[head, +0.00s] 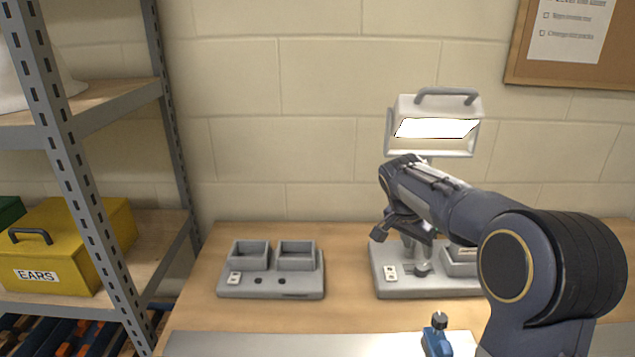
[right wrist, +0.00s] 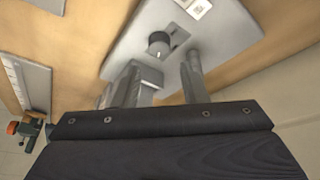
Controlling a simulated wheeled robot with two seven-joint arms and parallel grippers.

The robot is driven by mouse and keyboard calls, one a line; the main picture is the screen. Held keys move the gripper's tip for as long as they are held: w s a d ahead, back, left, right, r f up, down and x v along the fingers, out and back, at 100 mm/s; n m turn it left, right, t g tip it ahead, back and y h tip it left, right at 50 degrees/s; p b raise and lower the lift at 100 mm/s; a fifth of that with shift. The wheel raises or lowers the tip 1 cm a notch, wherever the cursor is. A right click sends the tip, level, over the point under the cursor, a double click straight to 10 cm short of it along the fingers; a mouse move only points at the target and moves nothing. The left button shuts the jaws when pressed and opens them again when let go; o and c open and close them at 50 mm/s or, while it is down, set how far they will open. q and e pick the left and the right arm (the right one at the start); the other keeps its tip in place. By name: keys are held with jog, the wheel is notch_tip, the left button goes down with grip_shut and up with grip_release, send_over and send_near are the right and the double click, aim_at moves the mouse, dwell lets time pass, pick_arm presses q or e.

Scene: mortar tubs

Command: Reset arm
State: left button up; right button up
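My right arm comes in from the right in the head view. Its gripper (head: 418,256) points down over the right grey base plate (head: 385,275). In the right wrist view the two fingers of the gripper (right wrist: 160,72) stand apart with nothing seen between them. A dark round knob (right wrist: 158,40) on the grey plate (right wrist: 225,55) shows beyond the fingertips; I cannot tell whether they touch the plate. My left gripper is not in view.
A left grey plate with two square tubs (head: 272,285) sits on the wooden bench (head: 345,270). A lit lamp (head: 435,125) stands behind my right arm. A blue tool (head: 437,340) is at the front. A shelf with a yellow box (head: 75,240) stands left.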

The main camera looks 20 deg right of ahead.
jog(key=s+a+f+n+t+y, duration=0.1)
jog(key=s+a+n+y, duration=0.3)
jog(key=s+a, duration=0.5)
jog(key=s+a+f+n+t+y+p, duration=0.1)
jog(key=s+a+n, duration=0.6)
jog(key=s, duration=1)
jog(key=a+f+t+y, duration=0.1)
jog(key=a+t+y, duration=0.1)
jog(key=y, duration=0.1)
jog(key=shift+s+a+n, duration=0.2)
jog(key=shift+a+n, duration=0.1)
